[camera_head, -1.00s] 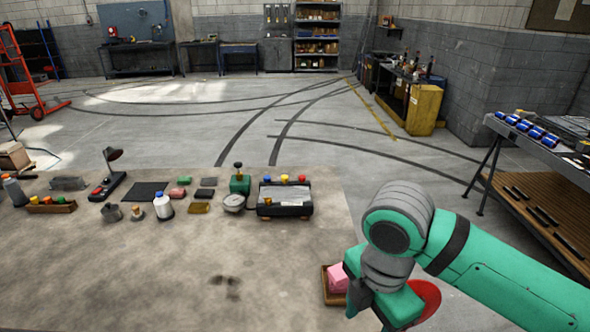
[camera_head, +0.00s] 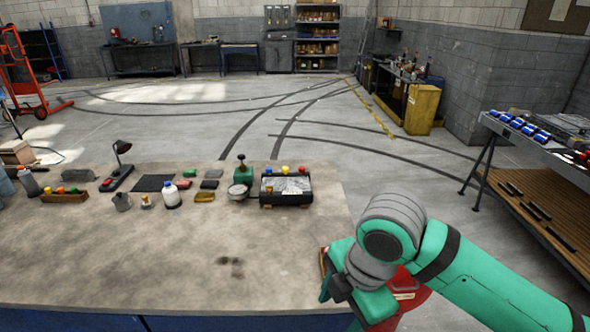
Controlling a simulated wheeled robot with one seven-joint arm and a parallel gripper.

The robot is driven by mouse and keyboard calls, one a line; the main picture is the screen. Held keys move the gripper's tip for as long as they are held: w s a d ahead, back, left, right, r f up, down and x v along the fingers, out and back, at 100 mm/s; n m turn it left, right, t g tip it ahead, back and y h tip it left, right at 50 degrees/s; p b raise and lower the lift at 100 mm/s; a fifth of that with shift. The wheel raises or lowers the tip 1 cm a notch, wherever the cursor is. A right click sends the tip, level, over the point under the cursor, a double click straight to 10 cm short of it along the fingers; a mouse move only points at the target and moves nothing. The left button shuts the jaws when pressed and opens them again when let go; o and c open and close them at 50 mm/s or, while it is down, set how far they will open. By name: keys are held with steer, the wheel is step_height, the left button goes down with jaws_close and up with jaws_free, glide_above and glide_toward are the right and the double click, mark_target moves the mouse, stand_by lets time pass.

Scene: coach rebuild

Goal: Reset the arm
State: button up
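My green and grey arm reaches in from the lower right. My gripper (camera_head: 340,290) is over the right front corner of the workbench (camera_head: 130,270), pointing down. Its fingertips are hidden or too unclear to show whether it is open or shut, or whether it holds anything. A sliver of a small wooden tray (camera_head: 323,262) shows at the bench's right edge, mostly covered by the gripper. No pink block shows in it now.
The bench front is clear. A red object (camera_head: 408,300) stands beside the bench, behind my gripper. A metal rack (camera_head: 535,150) stands right.

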steer(key=w+a+r+m+t+y, duration=0.2)
steer(key=w+a+r+t+y, duration=0.15)
steer(key=a, duration=0.35)
steer(key=w+a+r+m+t+y, duration=0.2)
steer(key=w+a+m+t+y, duration=0.1)
steer(key=w+a+y, duration=0.3)
steer(key=w+a+r+m+t+y, duration=0.2)
steer(key=w+a+r+t+y, duration=0.1)
steer(key=a, duration=0.5)
steer(key=s+d+f+m+t+h, duration=0.2)
steer(key=s+d+f+m+h, duration=0.15)
steer(key=f+m, duration=0.35)
steer(key=s+d+f+m+t+h, duration=0.2)
steer(key=s+f+m+t+h, duration=0.25)
steer(key=f, duration=0.45)
steer(key=s+d+f+m+t+h, duration=0.1)
steer(key=s+d+f+m+h, duration=0.1)
steer(key=s+f+m+h, duration=0.45)
steer(key=s+d+f+g, duration=0.1)
steer(key=s+d+f, duration=0.1)
steer(key=s, duration=0.5)
steer(key=s+d+f+n+g, duration=0.1)
steer(key=s+f, duration=0.3)
steer(key=s, duration=0.3)
steer(key=s+d+f+n+g, duration=0.1)
steer(key=s+d+f, duration=0.1)
steer(key=s, duration=0.5)
steer(key=shift+s+d+f, duration=0.3)
steer(key=shift+s+f, duration=0.05)
steer(key=shift+f, duration=0.45)
